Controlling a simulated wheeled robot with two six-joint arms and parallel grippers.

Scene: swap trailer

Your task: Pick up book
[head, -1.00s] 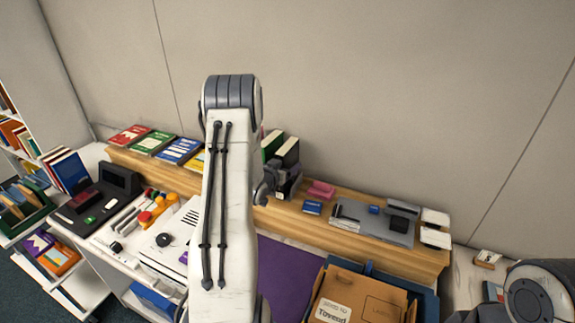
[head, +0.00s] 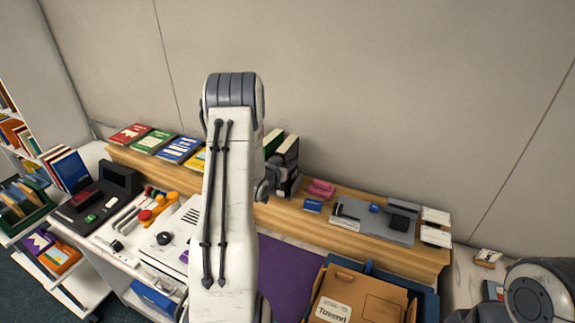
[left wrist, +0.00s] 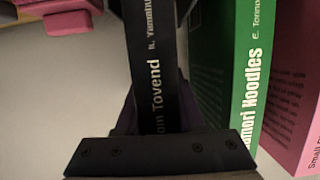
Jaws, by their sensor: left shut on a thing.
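A black book (left wrist: 160,75) with white spine lettering stands upright between the fingers of my left gripper (left wrist: 157,110) in the left wrist view. The left gripper is shut on it. In the head view the left gripper (head: 272,182) is at the row of standing books on the wooden shelf, partly hidden by my left arm. The black book (head: 288,152) shows there with its pale page edges up. A green book (left wrist: 235,75) and a pink book (left wrist: 292,85) stand close to its right in the wrist view. My right gripper is out of view.
Pink items (head: 321,189), a small blue box (head: 313,206) and a grey tray (head: 375,232) lie along the shelf to the right. Flat coloured books (head: 180,150) lie at the left.

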